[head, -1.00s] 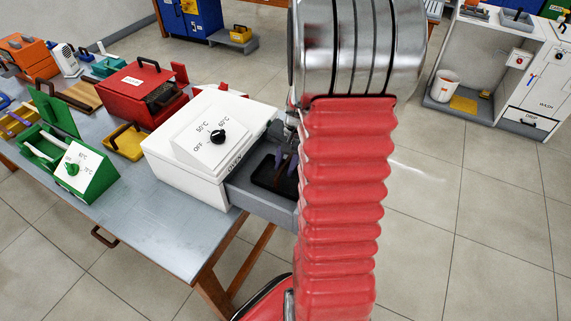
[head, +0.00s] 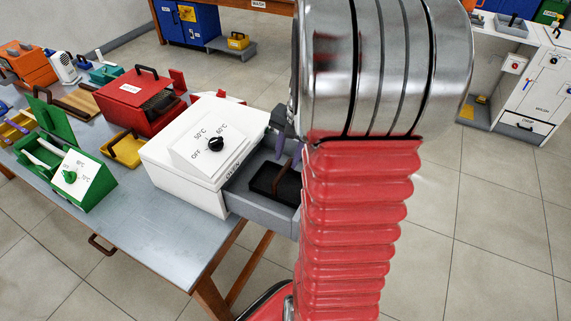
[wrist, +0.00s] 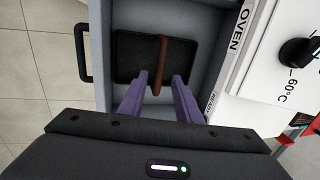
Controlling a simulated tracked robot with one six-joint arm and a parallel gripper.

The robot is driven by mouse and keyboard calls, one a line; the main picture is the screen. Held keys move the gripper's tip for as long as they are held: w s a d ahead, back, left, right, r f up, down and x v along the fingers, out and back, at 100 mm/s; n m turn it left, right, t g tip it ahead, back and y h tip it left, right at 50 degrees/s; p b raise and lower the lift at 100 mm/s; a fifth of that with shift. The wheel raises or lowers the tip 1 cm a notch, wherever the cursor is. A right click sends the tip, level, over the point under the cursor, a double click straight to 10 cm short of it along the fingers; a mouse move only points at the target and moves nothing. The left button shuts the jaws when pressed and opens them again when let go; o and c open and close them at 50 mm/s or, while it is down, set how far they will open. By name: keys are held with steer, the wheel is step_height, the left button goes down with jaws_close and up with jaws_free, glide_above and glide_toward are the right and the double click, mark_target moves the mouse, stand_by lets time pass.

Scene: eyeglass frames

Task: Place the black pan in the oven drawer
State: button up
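The black pan (head: 262,180), a flat dark tray with a brown handle (wrist: 161,62), lies inside the open grey oven drawer (head: 262,209). The drawer extends from the white oven (head: 185,178). In the wrist view the pan (wrist: 130,62) lies flat within the drawer walls (wrist: 103,40). My gripper (wrist: 158,80) is open, with its two purple fingers apart and gaps on both sides of the handle. In the head view a purple finger (head: 281,143) shows above the pan; my arm hides the rest of the gripper and the drawer's right end.
The oven stands on a grey table (head: 150,235). A green box with a dial (head: 85,180), a yellow tray (head: 124,147) and a red box (head: 140,100) stand left of it. The drawer's black handle (wrist: 82,52) is on its outer end. Open floor lies right of my arm.

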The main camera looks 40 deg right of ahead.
steer(key=r, duration=0.4)
steer(key=shift+s+d+r, duration=0.1)
steer(key=shift+s+d, duration=0.1)
steer(key=shift+s, duration=0.15)
stand_by(0.3)
steer(key=s+a+r+n+t, duration=0.1)
steer(key=s+a+r+n, duration=0.1)
steer(key=a, duration=0.7)
steer(key=s+a+r+n+t, duration=0.1)
steer(key=s+a+r+n, duration=0.2)
steer(key=a+n, duration=0.4)
steer(key=s+a+r+n+t, duration=0.1)
steer(key=s+a+r+n, duration=0.2)
steer(key=a, duration=0.9)
steer(key=shift+s+r+n+t+h, duration=0.15)
steer(key=shift+r+n+t+h, duration=0.2)
steer(key=shift+r+n, duration=0.55)
steer(key=shift+a+f, duration=0.1)
steer(key=shift+f, duration=0.05)
